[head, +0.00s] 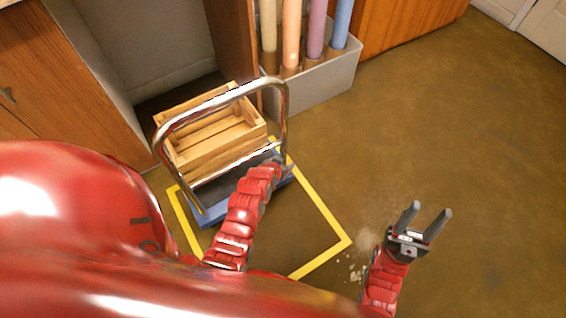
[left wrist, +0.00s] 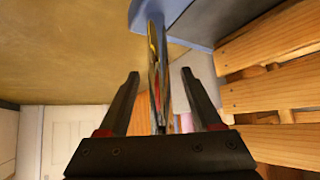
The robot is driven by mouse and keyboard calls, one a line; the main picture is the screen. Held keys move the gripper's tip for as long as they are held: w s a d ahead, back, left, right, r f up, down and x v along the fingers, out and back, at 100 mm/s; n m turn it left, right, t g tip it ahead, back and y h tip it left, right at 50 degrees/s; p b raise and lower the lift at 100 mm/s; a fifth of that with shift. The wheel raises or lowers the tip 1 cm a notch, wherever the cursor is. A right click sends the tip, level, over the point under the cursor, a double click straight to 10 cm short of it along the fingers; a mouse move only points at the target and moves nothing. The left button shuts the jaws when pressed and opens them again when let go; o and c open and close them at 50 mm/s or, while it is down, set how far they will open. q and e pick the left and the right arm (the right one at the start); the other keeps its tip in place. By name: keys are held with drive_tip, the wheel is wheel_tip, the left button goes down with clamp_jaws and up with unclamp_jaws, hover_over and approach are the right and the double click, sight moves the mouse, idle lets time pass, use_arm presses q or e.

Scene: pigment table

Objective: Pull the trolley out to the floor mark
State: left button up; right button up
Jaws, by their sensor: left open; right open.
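The trolley has a blue platform (head: 207,219) and a chrome hoop handle (head: 180,122). It stands partly over the back of the yellow floor mark (head: 325,215), with bare floor inside the outline in front of it. A wooden crate (head: 190,158) rides on it. My left arm reaches the handle's right side in the head view; its fingers are hidden there. In the left wrist view my left gripper (left wrist: 160,74) is open, with the chrome bar (left wrist: 157,50) between its fingers. My right gripper (head: 428,222) is open and empty over the floor, right of the mark.
The alcove behind the trolley lies between a wooden cabinet (head: 35,75) and a brown panel (head: 230,45). A grey bin (head: 320,82) with several coloured rolls stands close right of the trolley. Open brown floor (head: 460,130) lies to the right.

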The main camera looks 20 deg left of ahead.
use_arm(q)
drive_tip(key=shift+s+r, duration=0.4)
drive_tip(key=shift+r, duration=0.05)
drive_tip(key=p+v, duration=0.4)
drive_tip(key=v, duration=1.2)
drive_tip(key=shift+p, duration=0.35)
drive_tip(key=shift+s+a, duration=0.1)
drive_tip(key=shift+s, duration=0.05)
